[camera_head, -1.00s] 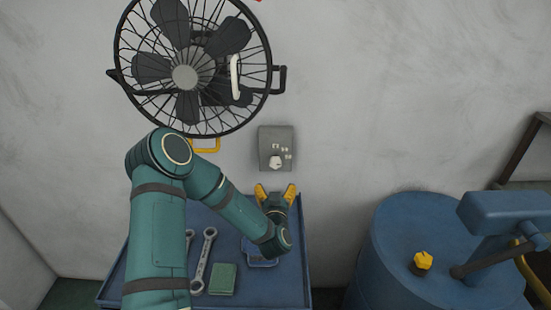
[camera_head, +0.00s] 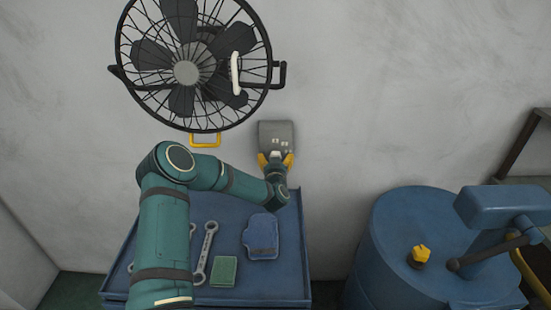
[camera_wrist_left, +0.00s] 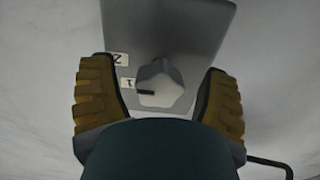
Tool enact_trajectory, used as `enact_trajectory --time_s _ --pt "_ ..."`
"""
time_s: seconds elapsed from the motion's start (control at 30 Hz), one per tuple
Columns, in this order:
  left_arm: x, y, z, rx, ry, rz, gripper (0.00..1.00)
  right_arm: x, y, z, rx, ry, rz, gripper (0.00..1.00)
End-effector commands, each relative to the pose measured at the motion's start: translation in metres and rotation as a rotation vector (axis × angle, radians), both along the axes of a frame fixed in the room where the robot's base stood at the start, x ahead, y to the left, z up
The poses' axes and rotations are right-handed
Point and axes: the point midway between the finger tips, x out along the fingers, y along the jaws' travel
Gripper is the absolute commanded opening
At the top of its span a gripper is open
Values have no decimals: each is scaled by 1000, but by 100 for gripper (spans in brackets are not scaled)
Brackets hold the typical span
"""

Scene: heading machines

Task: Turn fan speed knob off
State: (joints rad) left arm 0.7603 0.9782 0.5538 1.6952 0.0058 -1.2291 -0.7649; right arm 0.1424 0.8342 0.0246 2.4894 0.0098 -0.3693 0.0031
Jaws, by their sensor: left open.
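The grey fan control box (camera_head: 277,136) is on the wall below and right of the fan (camera_head: 187,73). Its knob (camera_wrist_left: 161,87) shows in the left wrist view as a pale faceted knob with a dark mark beside the label "1"; another label "2" is next to it. My left gripper (camera_head: 276,158) is at the lower part of the box. Its yellow fingers (camera_wrist_left: 160,98) are open, one on each side of the knob, with gaps visible on both sides. In the head view the gripper mostly hides the knob. My right gripper is not in view.
A blue tray table (camera_head: 285,255) below holds wrenches (camera_head: 206,250), a green sponge-like block (camera_head: 224,270) and a blue cloth-like item (camera_head: 262,236). A blue drum (camera_head: 385,245) stands at the right. The wall around the box is clear.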

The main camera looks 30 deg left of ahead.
Motion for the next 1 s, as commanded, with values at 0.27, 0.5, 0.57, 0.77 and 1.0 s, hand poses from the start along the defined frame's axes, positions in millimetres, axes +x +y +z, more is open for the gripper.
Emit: enact_trajectory --time_s 0.27,0.5,0.57,0.77,1.0 --pt "1 1 0 0 0 0 76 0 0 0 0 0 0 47" --pt "1 1 0 0 0 0 4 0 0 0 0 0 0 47" --pt "1 1 0 0 0 0 4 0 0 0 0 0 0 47" --pt "1 1 0 -11 -7 0 4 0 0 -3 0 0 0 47" --pt "2 0 -1 -89 -58 -1 4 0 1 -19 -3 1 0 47"
